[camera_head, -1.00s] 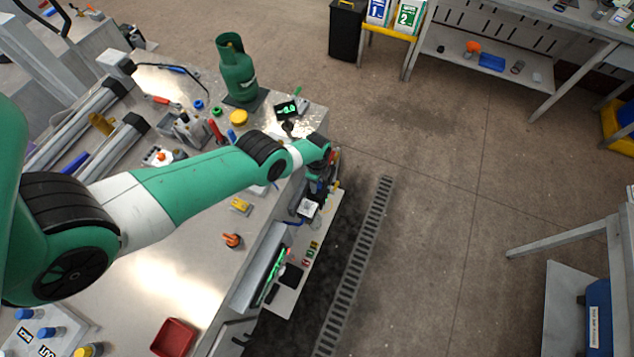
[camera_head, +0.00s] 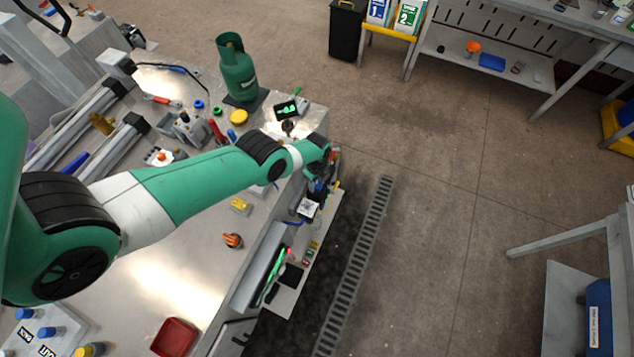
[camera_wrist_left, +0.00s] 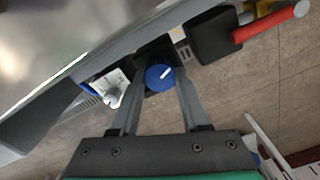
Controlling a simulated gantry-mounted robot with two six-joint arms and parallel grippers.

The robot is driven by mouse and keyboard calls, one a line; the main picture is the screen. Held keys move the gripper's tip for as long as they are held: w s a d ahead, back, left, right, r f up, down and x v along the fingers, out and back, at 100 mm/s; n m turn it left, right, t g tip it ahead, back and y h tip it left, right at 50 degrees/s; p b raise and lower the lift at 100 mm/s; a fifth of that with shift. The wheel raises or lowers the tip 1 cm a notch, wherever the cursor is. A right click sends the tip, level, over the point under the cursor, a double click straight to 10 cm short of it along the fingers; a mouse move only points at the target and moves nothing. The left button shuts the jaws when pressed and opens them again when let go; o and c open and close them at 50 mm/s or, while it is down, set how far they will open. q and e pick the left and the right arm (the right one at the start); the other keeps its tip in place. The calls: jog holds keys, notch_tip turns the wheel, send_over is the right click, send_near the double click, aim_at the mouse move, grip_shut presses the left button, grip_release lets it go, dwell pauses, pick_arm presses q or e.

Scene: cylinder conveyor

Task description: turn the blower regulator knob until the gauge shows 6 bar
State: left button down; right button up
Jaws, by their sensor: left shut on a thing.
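A round blue knob (camera_wrist_left: 159,77) with a white pointer line sits between the fingertips of my left gripper (camera_wrist_left: 158,82) in the left wrist view. The fingers are shut on it, one on each side. The pointer tilts up to the right. In the head view the left gripper (camera_head: 320,183) is at the bench's right edge, partly hidden by its own wrist, and the knob cannot be made out. A small white-faced unit (camera_wrist_left: 110,90) stands left of the knob. I cannot read any gauge value. My right gripper is not in view.
A red-handled part on a black block (camera_wrist_left: 215,38) is close to the right of the knob.

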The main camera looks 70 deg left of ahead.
aim_at(317, 184)
pick_arm(q)
jog(key=shift+f, duration=0.1)
jog(key=c, duration=0.7)
grip_release()
notch_tip(317, 184, up, 12)
jog(key=p, duration=1.1)
jog(key=shift+f, duration=0.15)
